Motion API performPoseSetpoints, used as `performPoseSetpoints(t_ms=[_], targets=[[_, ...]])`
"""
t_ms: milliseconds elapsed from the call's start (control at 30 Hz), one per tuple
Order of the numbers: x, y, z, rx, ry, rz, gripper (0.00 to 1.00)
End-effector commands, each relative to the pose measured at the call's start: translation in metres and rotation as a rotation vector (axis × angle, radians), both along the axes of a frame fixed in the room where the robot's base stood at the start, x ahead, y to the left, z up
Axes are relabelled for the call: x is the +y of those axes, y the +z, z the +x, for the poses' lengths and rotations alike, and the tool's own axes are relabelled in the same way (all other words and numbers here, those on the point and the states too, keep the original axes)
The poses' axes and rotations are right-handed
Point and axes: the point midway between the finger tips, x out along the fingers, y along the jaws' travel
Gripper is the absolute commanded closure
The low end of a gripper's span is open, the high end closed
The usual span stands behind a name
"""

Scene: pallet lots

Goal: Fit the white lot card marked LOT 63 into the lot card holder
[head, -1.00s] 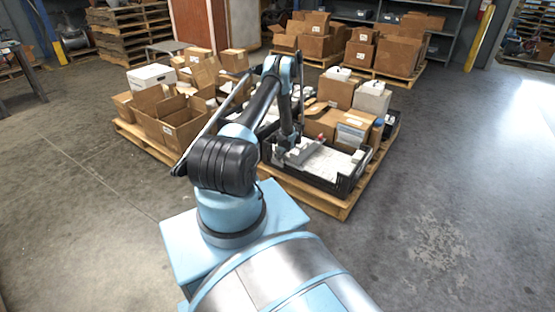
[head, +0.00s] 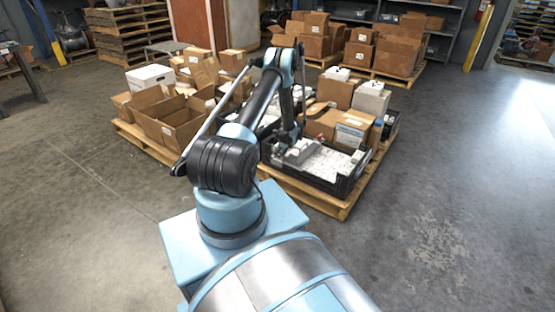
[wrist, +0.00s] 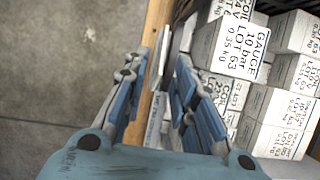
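In the wrist view my gripper (wrist: 163,72) points down past the crate's edge, its two blue-and-grey fingers apart. A thin pale piece (wrist: 162,52) shows on edge between the fingertips, with no clear grip on it. A narrow strip with small print (wrist: 154,120) shows lower between the fingers. I cannot tell whether either is the LOT 63 card or the holder; no card face is readable. White boxes marked LOT 63, such as a gauge box (wrist: 238,42), stand right of my gripper. In the head view the arm hides most of my gripper, over the crate's left side.
The black crate (head: 345,187) of white boxes sits on a wooden pallet (head: 318,201). Grey floor (head: 440,200) is clear to the right and left.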

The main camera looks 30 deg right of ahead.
Motion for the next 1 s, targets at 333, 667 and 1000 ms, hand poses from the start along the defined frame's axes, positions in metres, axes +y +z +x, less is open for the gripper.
performPoseSetpoints(t_ms=[333,667,1000], targets=[[-0.008,0.052,-0.02,0.0,0.0,0.0,0.75],[-0.012,0.078,-0.029,0.0,0.0,0.001,0.72],[-0.02,0.138,-0.045,0.0,0.003,0.001,0.72]])
